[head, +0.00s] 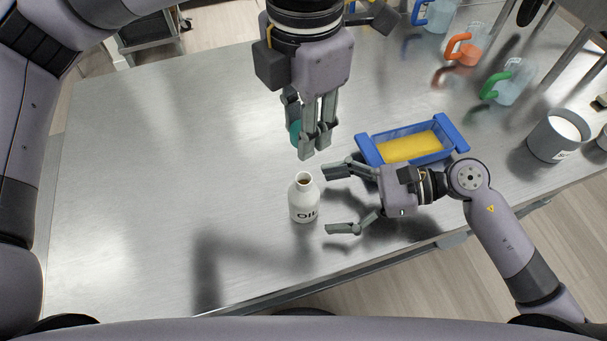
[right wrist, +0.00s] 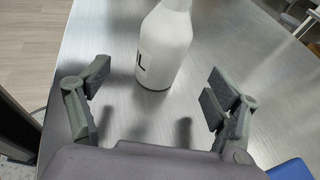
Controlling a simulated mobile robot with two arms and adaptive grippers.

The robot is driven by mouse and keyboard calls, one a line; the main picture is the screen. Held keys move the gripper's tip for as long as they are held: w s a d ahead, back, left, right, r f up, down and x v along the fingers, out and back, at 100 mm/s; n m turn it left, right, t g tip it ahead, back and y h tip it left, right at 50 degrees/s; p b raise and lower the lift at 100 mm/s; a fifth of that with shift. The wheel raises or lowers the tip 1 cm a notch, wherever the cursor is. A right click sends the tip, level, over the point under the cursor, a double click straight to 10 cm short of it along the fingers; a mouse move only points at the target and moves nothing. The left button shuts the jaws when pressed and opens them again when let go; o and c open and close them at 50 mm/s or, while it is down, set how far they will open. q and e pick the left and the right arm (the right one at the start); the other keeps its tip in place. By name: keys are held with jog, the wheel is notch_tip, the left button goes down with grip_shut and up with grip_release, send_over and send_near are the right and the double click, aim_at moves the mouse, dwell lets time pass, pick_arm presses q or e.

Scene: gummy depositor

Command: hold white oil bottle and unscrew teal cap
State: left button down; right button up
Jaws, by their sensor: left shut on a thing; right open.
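The white oil bottle (head: 304,203) stands upright on the metal table, its dark neck opening uncovered. It also shows in the right wrist view (right wrist: 167,45), ahead of and between the fingers, with its top cut off. My left gripper (head: 309,150) is above and behind the bottle, pointing down, shut on the teal cap (head: 295,132). The cap is partly hidden by the fingers and apart from the bottle. My right gripper (head: 336,200) is open to the right of the bottle, its fingertips (right wrist: 157,88) spread wide and not touching it.
A white-filled container (head: 556,137) and jugs with green (head: 497,82), orange (head: 458,48) and blue handles stand further right. The metal table (head: 130,180) is clear on the left.

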jog(key=v, duration=0.7)
jog(key=shift+d+r, duration=0.15)
jog(key=shift+d, duration=0.1)
